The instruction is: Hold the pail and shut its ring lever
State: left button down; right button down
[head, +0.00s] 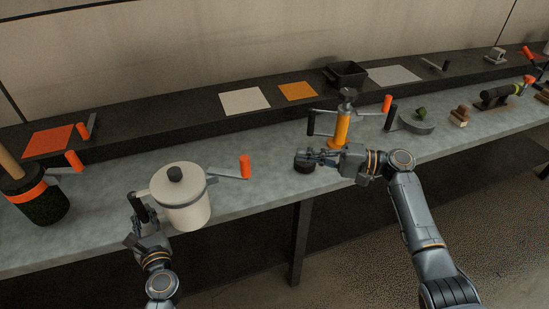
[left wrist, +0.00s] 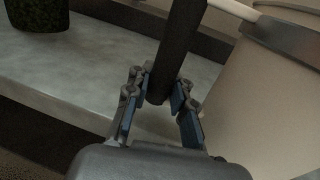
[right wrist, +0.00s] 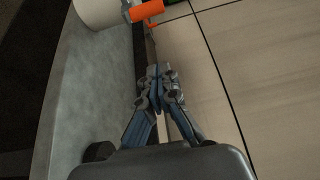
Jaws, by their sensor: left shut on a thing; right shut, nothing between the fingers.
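My right gripper (head: 306,157) is shut and empty, well right of the lever. The right wrist view shows the pail (right wrist: 95,10) and orange grip (right wrist: 146,10) at the top.
A black round piece (head: 303,166) lies under my right gripper. A yellow-bodied device (head: 342,130) with handles stands just behind it. A dark container with an orange band (head: 30,193) stands at the left. Bench between lever and right gripper is clear.

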jog(key=s+a, duration=0.1)
jog(key=a, duration=1)
jog(key=shift+a, duration=0.15)
jog(key=shift+f, duration=0.1)
jog(key=s+a+m+t+h, duration=0.5)
jog(key=s+m+t+h, duration=0.1)
jog(key=s+m+t, duration=0.1)
jog(key=shift+s+m+t+h, duration=0.3)
jog(key=shift+s+t, duration=0.45)
jog(key=shift+t, duration=0.65)
jog(key=shift+w+d, duration=0.1)
jog(key=shift+d, duration=0.05)
dwell(0.6)
